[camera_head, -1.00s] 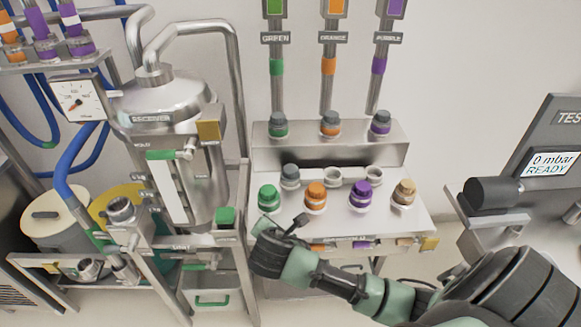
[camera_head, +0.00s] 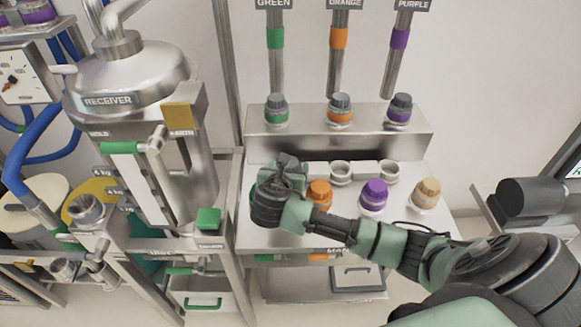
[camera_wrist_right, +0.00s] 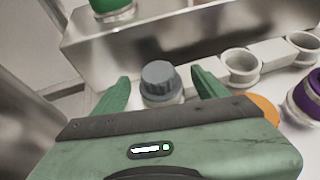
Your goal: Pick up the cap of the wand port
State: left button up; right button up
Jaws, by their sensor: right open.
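A dark grey ribbed cap (camera_wrist_right: 158,78) sits on a short pale port in the right wrist view. My right gripper (camera_wrist_right: 160,88) is open, with one green finger on each side of the cap. Gaps show between the fingers and the cap, so I see no grip on it. In the head view my right gripper (camera_head: 286,164) is over the left end of the steel bench's port row, and the hand largely hides the cap there. No lettering naming the port is readable. My left gripper is not in view.
Two uncapped ports (camera_head: 341,172) stand right of the hand. Orange (camera_head: 319,194), purple (camera_head: 374,194) and tan (camera_head: 426,193) caps stand in front. Grey-topped ports (camera_head: 339,107) line the raised ledge behind. The receiver vessel (camera_head: 130,90) and its frame stand close on the left.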

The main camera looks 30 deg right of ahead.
jog(key=x, duration=0.5)
jog(key=shift+w+f+p, duration=0.3)
jog(key=shift+w+p, duration=0.05)
jog(key=shift+p, duration=0.05)
jog(key=shift+s, duration=0.1)
grip_shut()
